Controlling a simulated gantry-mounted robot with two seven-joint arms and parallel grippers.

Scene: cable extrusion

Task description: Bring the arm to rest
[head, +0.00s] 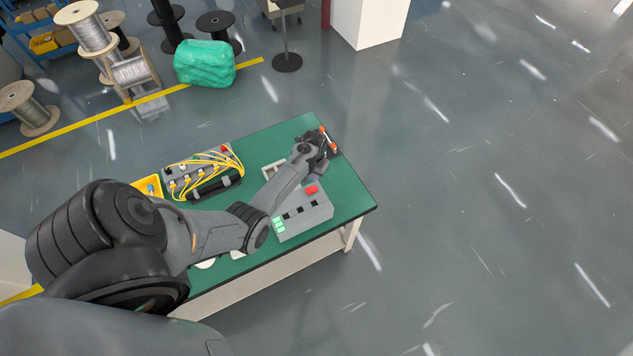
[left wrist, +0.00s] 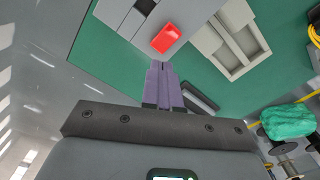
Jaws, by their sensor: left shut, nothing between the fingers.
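My left arm reaches across the green-topped table (head: 355,190) from the left. My left gripper (head: 320,145) is over its far right part in the head view. The left wrist view shows the purple fingers of this gripper (left wrist: 160,68) pressed together, with nothing between them. Their tips point toward a grey box with a red button (left wrist: 165,38) and appear apart from it, though the gap is hard to judge. The same grey box (head: 305,218) is below the forearm in the head view. My right gripper is not in view.
A grey block with yellow cables (head: 203,172) and a yellow bin (head: 148,187) stand on the table's left part. A light grey frame (left wrist: 232,45) lies beside the box. An orange-and-dark item (head: 331,142) is by the gripper. Cable spools and a green bundle (head: 205,63) stand behind.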

